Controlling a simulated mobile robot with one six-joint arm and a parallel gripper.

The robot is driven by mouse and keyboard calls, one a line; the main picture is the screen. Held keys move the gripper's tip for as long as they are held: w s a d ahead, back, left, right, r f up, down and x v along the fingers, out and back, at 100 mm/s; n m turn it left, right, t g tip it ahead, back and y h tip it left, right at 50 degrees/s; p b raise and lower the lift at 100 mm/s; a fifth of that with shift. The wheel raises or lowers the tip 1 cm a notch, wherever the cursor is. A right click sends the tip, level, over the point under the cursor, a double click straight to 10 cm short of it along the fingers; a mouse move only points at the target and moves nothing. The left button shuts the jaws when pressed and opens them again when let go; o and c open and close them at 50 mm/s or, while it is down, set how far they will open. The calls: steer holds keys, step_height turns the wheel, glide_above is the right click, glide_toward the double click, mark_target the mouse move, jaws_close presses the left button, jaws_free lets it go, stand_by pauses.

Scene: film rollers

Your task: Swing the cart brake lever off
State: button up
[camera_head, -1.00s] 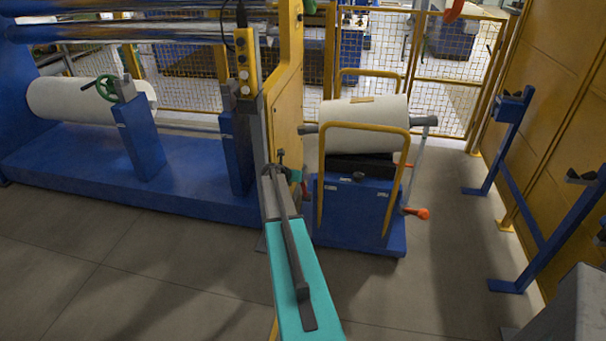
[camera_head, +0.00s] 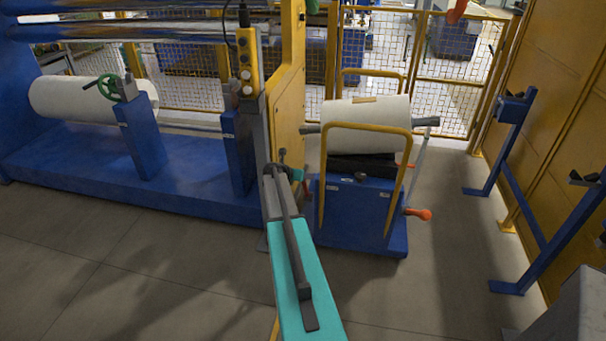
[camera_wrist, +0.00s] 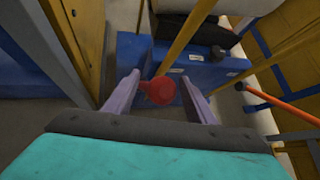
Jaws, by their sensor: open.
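The cart (camera_head: 358,212) is a blue box on a low base with yellow hoop handles, at the centre right of the head view. In the wrist view a red knob (camera_wrist: 158,91), which looks like the brake lever's end, shows low beside the cart's blue side (camera_wrist: 132,50). My gripper (camera_wrist: 159,78) is open and empty, with one finger on each side of the knob in the picture. I cannot tell its depth or whether it touches. An orange-tipped lever (camera_head: 418,214) sticks out at the cart's right side.
A white roll (camera_head: 365,126) lies on top of the cart. The yellow machine frame (camera_head: 288,90) stands close on the left of my gripper. Blue stands (camera_head: 507,140) line the right wall. Floor (camera_head: 450,250) is clear right of the cart.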

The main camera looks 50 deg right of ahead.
steer(key=shift+v, duration=0.75)
steer(key=w+b+v, duration=0.1)
steer(key=b+v, duration=0.1)
steer(key=v, duration=1)
steer(key=shift+s+r, duration=0.2)
steer(key=shift+s, duration=0.25)
